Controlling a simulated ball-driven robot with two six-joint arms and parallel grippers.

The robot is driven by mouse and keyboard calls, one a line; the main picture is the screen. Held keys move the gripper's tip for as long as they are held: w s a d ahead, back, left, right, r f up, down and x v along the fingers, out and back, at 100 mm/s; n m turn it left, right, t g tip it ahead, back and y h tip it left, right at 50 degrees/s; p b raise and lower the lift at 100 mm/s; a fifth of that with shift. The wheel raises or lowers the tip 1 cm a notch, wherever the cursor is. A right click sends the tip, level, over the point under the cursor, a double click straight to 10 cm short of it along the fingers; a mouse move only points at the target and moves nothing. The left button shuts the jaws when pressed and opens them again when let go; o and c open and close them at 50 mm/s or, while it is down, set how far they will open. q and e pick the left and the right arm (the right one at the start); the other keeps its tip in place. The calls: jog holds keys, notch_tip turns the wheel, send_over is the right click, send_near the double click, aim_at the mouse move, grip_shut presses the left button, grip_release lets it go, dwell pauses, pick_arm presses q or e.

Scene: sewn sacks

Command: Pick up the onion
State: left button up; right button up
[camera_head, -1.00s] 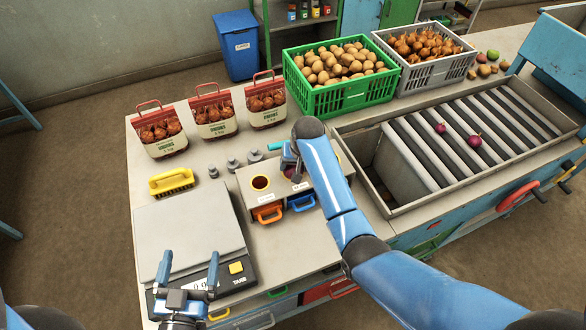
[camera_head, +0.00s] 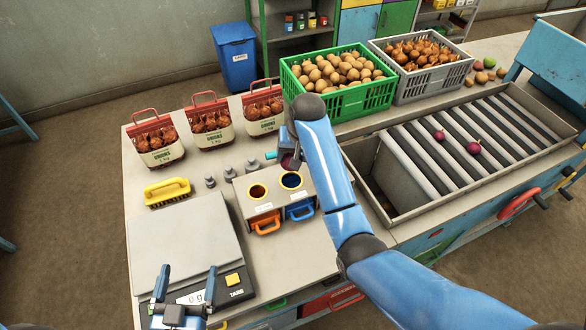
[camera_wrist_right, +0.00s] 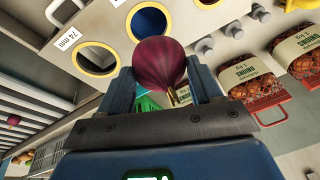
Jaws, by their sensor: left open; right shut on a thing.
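A dark red onion (camera_head: 289,162) is held in my right gripper (camera_head: 286,148), above the back right of the sizing box. In the right wrist view the round onion (camera_wrist_right: 159,63) sits between the two fingers (camera_wrist_right: 160,88), its dry tip toward the wrist. Two other red onions lie on the roller table, one nearer the left (camera_head: 439,135) and one nearer the right (camera_head: 473,147). My left gripper (camera_head: 183,287) is open and empty in front of the scale.
A scale (camera_head: 180,245), yellow brush (camera_head: 168,191) and several onion sacks (camera_head: 156,141) stand on the bench. A green crate (camera_head: 345,98) of potatoes stands behind.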

aim_at(293, 154)
notch_tip(293, 154, up, 5)
jog(key=shift+r+b, duration=0.2)
jog(key=shift+b, duration=0.45)
notch_tip(293, 154, up, 4)
jog(key=p, duration=0.3)
notch_tip(293, 154, up, 2)
jog(key=shift+p, duration=1.1)
